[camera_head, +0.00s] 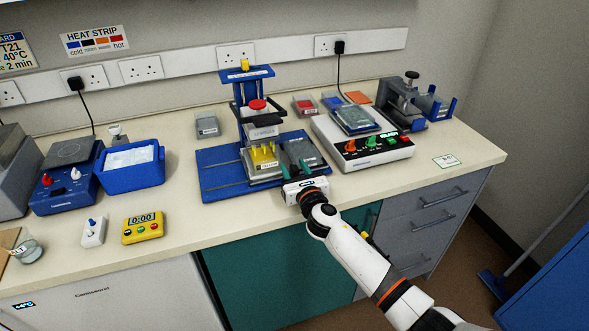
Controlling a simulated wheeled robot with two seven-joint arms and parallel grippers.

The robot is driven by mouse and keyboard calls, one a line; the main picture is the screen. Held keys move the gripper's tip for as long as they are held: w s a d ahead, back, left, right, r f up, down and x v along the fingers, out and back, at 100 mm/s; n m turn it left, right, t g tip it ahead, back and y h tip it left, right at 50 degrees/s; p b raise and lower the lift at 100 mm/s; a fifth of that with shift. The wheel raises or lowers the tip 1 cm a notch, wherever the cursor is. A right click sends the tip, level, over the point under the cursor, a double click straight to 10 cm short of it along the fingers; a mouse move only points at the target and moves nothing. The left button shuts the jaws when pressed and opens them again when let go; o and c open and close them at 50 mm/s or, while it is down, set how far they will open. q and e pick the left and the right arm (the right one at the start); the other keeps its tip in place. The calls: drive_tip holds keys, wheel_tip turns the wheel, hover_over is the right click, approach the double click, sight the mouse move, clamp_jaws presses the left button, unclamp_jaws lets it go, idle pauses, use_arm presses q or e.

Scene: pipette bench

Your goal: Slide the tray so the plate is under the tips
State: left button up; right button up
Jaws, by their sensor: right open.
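A blue pipetting stand (240,95) holds a white head with a red top (258,104) over a blue base (218,175) with rails. I cannot tell whether the fingers touch the plate or tray. My left gripper is out of view.
A white heater with a lit panel (375,157) stands close on the right. Bare worktop (190,222) lies in front of the blue base.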

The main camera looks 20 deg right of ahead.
clamp_jaws()
drive_tip(key=a, duration=1.2)
drive_tip(key=shift+s+a+b, duration=0.3)
drive_tip(key=shift+a+b, duration=0.05)
drive_tip(key=shift+a, duration=0.05)
unclamp_jaws()
drive_tip(key=shift+a, duration=0.2)
drive_tip(key=shift+d, duration=0.1)
drive_tip(key=shift+s, duration=0.55)
drive_tip(key=s, duration=1.1)
drive_tip(key=shift+d, duration=0.15)
